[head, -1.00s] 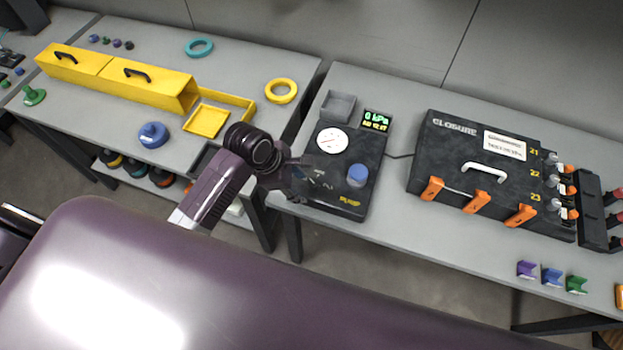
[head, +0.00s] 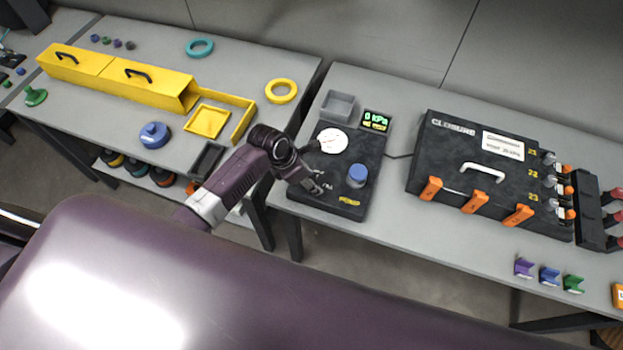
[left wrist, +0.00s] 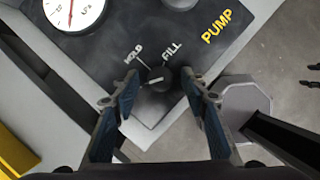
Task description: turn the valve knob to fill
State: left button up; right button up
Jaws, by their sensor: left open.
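The black pump panel (head: 333,196) stands on the right table, with a round white gauge (head: 333,141), a display (head: 376,120) reading 0 kPa and a blue round knob (head: 358,174). In the left wrist view, the dark valve knob (left wrist: 161,79) with a white pointer mark sits below the words HOLD and FILL. I cannot tell clearly which word the mark points at. My left gripper (left wrist: 160,75) is open, a blue-padded finger on each side of the valve knob; contact is unclear. In the head view my left gripper (head: 308,184) hides that knob. My right gripper is not in view.
A black closure case (head: 450,150) with orange latches stands right of the pump. A small grey tray (head: 338,104) sits behind the pump. The left table holds a yellow box (head: 160,90) and a yellow ring (head: 281,91). A gap separates the tables.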

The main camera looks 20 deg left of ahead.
pick_arm(q)
jog(key=shift+d+f, duration=0.1)
jog(key=shift+f, duration=0.2)
jog(key=shift+c, duration=0.6)
grip_shut()
